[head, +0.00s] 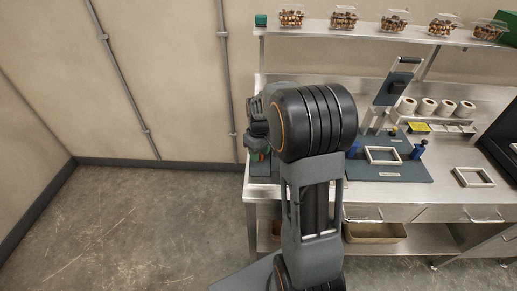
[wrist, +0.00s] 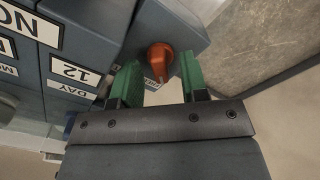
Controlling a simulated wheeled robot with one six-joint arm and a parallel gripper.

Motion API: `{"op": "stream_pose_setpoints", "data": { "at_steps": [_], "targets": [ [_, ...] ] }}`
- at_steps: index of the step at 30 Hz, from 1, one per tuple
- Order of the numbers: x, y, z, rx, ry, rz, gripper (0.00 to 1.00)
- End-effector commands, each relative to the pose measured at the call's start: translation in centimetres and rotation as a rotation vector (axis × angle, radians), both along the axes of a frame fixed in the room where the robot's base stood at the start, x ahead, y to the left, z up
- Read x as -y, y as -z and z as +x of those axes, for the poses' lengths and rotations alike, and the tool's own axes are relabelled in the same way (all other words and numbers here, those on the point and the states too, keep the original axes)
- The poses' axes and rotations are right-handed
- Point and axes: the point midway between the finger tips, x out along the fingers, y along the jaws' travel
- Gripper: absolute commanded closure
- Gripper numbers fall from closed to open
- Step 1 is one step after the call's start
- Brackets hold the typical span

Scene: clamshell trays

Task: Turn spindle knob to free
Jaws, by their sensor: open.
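In the wrist view the orange-red spindle knob (wrist: 160,58) sits on the face of a grey-blue housing (wrist: 202,42). A small white label lies beside the knob, partly hidden and too small to read surely. My gripper (wrist: 159,70) is open, with one green finger on each side of the knob. I cannot tell whether either finger touches it. The knob's narrow end points down toward the gripper's palm. In the head view my arm hides the knob and most of the device at the bench's left end.
Left of the knob are labelled grey blocks (wrist: 75,70) reading "12" and "DAY". In the head view the steel bench (head: 385,195) carries a dark sealing plate (head: 410,173) with a white frame (head: 473,177) to its right. Filled clamshells (head: 343,19) line the shelf. Floor at left is clear.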

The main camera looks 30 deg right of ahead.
Motion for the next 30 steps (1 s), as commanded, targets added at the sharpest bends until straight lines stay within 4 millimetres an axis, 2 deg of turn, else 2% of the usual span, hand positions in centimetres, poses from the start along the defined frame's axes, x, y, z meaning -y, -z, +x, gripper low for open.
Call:
{"op": "stream_pose_setpoints", "data": {
  "at_steps": [5, 15, 21, 30],
  "targets": [
    [0.0, -1.4, 0.1, 0.003, 0.0, -0.001, 0.6],
    [0.0, -8.2, 0.1, 0.005, 0.0, -0.002, 0.6],
    [0.0, -11.5, 0.1, 0.003, 0.0, -0.001, 0.6],
    [0.0, -13.7, 0.1, 0.002, 0.0, 0.0, 0.6]
  ]
}}
